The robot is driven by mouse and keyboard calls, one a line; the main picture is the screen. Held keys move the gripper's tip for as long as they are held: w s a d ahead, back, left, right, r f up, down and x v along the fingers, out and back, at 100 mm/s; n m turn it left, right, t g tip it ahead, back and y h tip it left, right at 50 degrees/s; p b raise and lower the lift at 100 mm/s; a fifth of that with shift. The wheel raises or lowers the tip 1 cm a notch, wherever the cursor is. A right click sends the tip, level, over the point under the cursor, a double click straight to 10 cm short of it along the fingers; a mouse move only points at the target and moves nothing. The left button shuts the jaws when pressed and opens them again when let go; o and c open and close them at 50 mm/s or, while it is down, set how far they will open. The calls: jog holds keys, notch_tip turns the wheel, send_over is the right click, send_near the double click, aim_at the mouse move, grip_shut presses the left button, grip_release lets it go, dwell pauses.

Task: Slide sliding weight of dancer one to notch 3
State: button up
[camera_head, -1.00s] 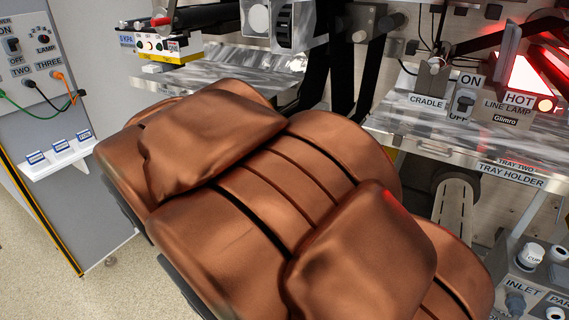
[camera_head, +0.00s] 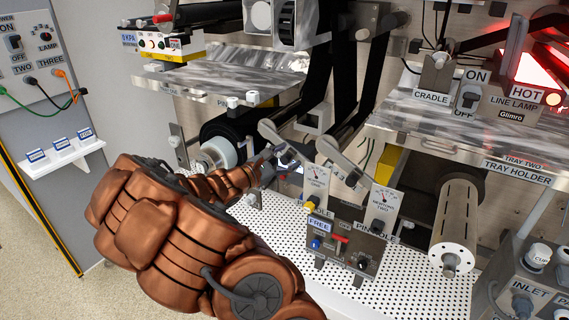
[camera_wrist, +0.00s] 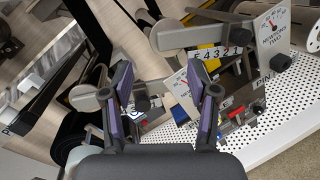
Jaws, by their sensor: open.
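Dancer one is the left grey arm (camera_head: 277,137), beside the first Newtons dial (camera_head: 316,181). It shows in the wrist view as a pale arm (camera_wrist: 90,99) on the left. A dark knob, apparently its sliding weight (camera_wrist: 141,102), shows just right of my left finger; contact cannot be told. Dancer one's notch numbers are not readable. My gripper (camera_head: 268,168) is at dancer one's lower end in the head view. In the wrist view my gripper (camera_wrist: 163,90) is open, its purple pads apart, with nothing clamped between them.
Dancer two (camera_head: 338,158) stands close on the right, with its numbered scale (camera_wrist: 222,50) and dark knob (camera_wrist: 280,62). A switch box (camera_head: 342,245) stands on the perforated white deck (camera_head: 285,225). A black roll (camera_head: 228,133) is behind my gripper.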

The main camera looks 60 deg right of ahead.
aim_at(283, 161)
jog(key=w+d+f+n+t, duration=0.45)
jog(key=w+f+n, duration=0.3)
jog(key=f, duration=0.25)
jog(key=d+p, duration=0.1)
jog(key=d, duration=0.4)
jog(key=shift+w, duration=0.15)
jog(key=shift+w+d+f+t, duration=0.15)
jog(key=shift+d+t, duration=0.1)
jog(key=shift+d, duration=0.65)
grip_shut()
